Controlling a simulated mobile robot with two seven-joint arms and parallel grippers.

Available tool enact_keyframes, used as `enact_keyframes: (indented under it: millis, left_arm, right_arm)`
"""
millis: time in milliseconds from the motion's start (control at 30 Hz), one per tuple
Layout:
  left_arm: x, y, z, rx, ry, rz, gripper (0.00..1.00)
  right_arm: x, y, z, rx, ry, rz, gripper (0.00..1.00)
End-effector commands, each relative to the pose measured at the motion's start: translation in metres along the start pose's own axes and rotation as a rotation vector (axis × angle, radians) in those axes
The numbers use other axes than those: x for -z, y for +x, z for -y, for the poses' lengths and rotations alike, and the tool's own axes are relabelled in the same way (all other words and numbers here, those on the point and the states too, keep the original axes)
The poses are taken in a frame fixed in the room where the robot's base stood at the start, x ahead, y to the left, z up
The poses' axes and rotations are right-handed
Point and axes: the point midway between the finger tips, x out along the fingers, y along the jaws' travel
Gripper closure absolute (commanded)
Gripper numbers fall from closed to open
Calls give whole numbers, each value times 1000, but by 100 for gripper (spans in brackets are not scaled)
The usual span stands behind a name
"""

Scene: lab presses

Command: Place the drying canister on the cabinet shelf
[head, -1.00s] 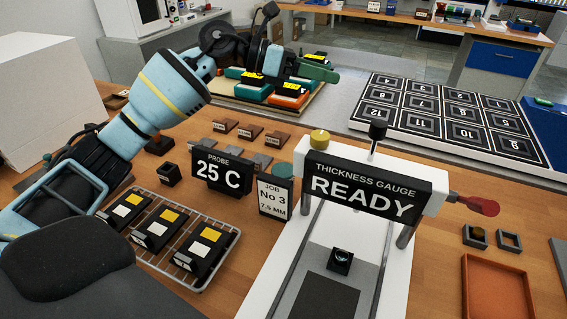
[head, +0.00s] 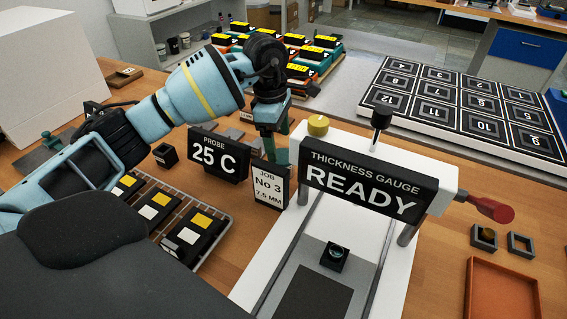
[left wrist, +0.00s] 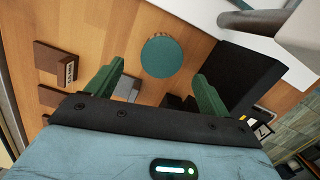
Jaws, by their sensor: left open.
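A round teal disc, apparently the top of the drying canister (left wrist: 162,55), stands on the wooden bench in the left wrist view. In the head view it is mostly hidden behind the job card and my gripper. My left gripper (left wrist: 158,72) is open and empty, with its green fingers on either side of the disc in the picture; I cannot tell the height gap. In the head view the left gripper (head: 279,147) points down just behind the job card. The grey cabinet (head: 145,38) stands at the back left, with small pots on its open shelf (head: 188,55). My right gripper is not in view.
The job card (head: 268,186), probe display (head: 216,155) and thickness gauge (head: 365,185) stand close to the gripper. A wire rack (head: 205,245) with black boxes is in front. Stacked yellow-topped boxes (head: 312,55) are behind. Brown blocks (left wrist: 52,62) lie beside the disc.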

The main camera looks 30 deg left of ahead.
Motion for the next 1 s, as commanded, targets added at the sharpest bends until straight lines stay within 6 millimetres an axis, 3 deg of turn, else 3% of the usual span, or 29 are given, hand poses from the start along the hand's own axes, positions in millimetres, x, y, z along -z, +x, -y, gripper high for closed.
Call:
enact_keyframes:
  millis: [200,433,733,1000]
  left_arm:
    - [0,21,0,2,0,1,19]
    - [-1,29,1,3,0,2,19]
    - [-3,68,2,2,-2,3,19]
    - [-3,76,2,1,0,3,19]
  right_arm:
    - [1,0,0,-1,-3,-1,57]
    - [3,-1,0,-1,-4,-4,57]
    - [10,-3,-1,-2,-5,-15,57]
    - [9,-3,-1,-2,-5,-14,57]
